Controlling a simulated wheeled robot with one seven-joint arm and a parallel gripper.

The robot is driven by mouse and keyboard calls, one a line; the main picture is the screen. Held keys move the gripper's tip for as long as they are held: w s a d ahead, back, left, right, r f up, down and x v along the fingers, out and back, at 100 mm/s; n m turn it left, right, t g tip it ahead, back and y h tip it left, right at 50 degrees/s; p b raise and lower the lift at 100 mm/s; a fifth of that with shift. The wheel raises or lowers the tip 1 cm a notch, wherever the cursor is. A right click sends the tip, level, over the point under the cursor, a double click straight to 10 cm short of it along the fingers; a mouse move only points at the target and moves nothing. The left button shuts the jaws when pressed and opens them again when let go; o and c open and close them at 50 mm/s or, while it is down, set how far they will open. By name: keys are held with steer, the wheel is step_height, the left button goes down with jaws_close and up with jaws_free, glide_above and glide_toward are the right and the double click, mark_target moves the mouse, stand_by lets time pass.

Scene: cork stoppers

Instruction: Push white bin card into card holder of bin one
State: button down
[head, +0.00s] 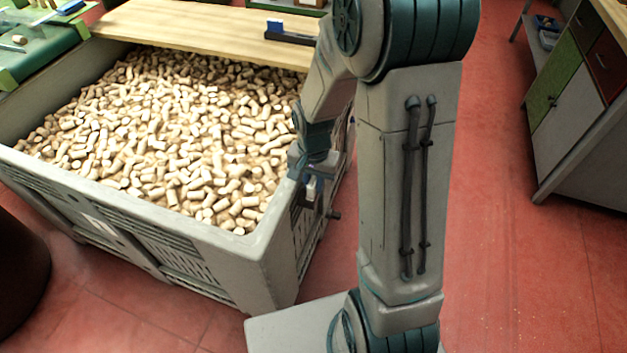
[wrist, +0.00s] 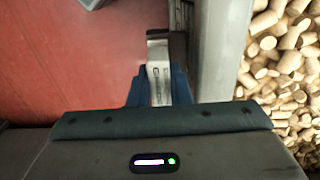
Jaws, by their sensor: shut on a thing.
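The large grey bin (head: 262,248) is full of cork stoppers. My gripper (head: 316,192) is low beside the bin's right side wall, near its front corner. In the wrist view my gripper (wrist: 157,92) is shut on a narrow pale card with dark print, which I take for the white bin card (wrist: 158,72). The card stands between the blue fingers, close to the bin wall (wrist: 212,50). The card holder cannot be made out clearly in either view. I cannot tell whether the card touches it. The card is mostly hidden in the head view.
A wooden board (head: 200,30) lies across the back of the bin, with a blue and black object (head: 290,34) on it. A green-edged table (head: 40,62) is at far left, a dark round container (head: 18,260) at lower left. A cabinet (head: 575,120) stands right. Red floor (head: 530,260) is clear between.

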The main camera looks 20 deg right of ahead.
steer(key=shift+f, duration=0.4)
steer(key=c, duration=1.3)
jaws_free()
steer(key=shift+o, duration=0.2)
steer(key=shift+r, duration=0.1)
step_height(320, 180, up, 14)
steer(key=p, duration=0.1)
steer(key=shift+f, duration=0.2)
